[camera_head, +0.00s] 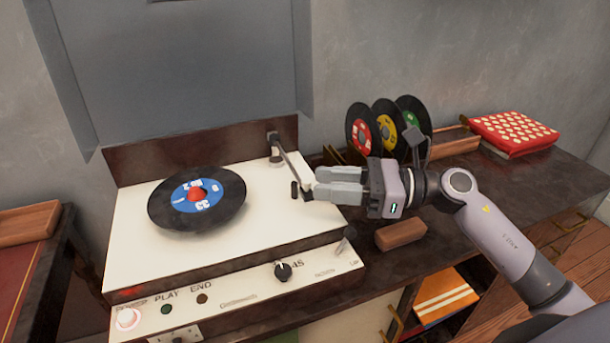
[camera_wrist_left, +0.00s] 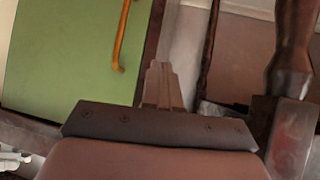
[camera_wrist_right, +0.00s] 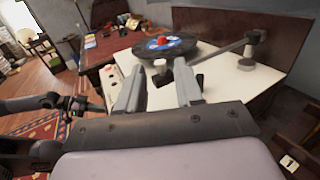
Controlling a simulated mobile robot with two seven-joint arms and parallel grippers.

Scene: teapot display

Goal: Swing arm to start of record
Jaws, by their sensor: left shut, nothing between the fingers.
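A black record (camera_head: 232,208) with a blue label and red centre lies on the white turntable deck (camera_head: 140,255). The tonearm (camera_head: 290,165) runs from its post at the back right towards the front, its head (camera_head: 308,192) right of the record and clear of it. My right gripper (camera_head: 316,186) is open, with its fingertips at the tonearm head. In the right wrist view the fingers (camera_wrist_right: 160,80) are apart and the tonearm (camera_wrist_right: 225,50) reaches to just beyond them. Contact cannot be told. My left gripper (camera_wrist_left: 160,75) is shut and empty, near a green panel in the left wrist view.
A rack of several records (camera_head: 362,130) stands behind my right gripper. A brown block (camera_head: 400,234) lies on the dark cabinet right of the deck. A control knob (camera_head: 283,271) and lever (camera_head: 346,238) sit at the deck's front. A red patterned box (camera_head: 513,132) lies farther right.

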